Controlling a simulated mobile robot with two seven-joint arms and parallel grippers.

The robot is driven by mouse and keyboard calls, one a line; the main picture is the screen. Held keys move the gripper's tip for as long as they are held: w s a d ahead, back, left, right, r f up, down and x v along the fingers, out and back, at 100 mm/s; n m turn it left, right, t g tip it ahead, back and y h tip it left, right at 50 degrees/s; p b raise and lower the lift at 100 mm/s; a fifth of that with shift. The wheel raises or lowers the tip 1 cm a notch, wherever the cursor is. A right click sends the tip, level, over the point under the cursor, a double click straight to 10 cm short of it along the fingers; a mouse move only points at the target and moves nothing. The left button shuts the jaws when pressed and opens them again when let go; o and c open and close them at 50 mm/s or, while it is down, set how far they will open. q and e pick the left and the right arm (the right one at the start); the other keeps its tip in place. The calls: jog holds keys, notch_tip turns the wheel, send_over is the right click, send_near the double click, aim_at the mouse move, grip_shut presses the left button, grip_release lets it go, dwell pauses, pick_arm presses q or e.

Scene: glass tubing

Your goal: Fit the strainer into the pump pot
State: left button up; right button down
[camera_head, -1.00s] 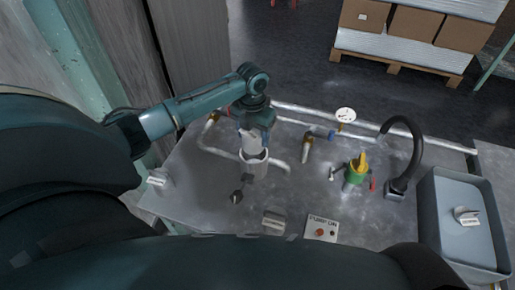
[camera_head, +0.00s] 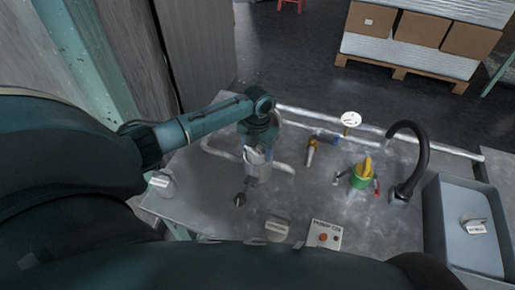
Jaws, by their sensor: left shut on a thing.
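The pump pot (camera_head: 263,178) is a pale grey upright cylinder on the metal bench, left of the middle. My left gripper (camera_head: 258,150) comes down over its mouth from above. It is shut on a pale piece, apparently the strainer (camera_head: 257,157), at the pot's mouth. Gripper and pot hide most of this piece, and I cannot tell how deep it sits or whether it touches the rim. My right gripper is not in view.
Pale pipes run behind the pot, with a round gauge (camera_head: 350,119) on them. A green and yellow valve (camera_head: 361,176), a black curved spout (camera_head: 424,150) and a grey basin (camera_head: 462,245) stand to the right. A button box (camera_head: 324,236) lies in front.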

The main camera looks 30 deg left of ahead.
pick_arm(q)
jog(key=shift+f, duration=0.15)
jog(key=o, duration=0.9)
jog(key=shift+s+f, duration=0.1)
jog(key=shift+o, duration=0.7)
jog(key=shift+s+d+f, duration=0.1)
jog(key=shift+d, duration=0.1)
jog(key=r, duration=0.4)
jog(key=r+p, duration=0.1)
jog(key=r, duration=0.7)
jog(key=shift+w+a+r, duration=0.15)
jog(key=shift+w+r, duration=0.1)
jog(key=shift+r, duration=0.5)
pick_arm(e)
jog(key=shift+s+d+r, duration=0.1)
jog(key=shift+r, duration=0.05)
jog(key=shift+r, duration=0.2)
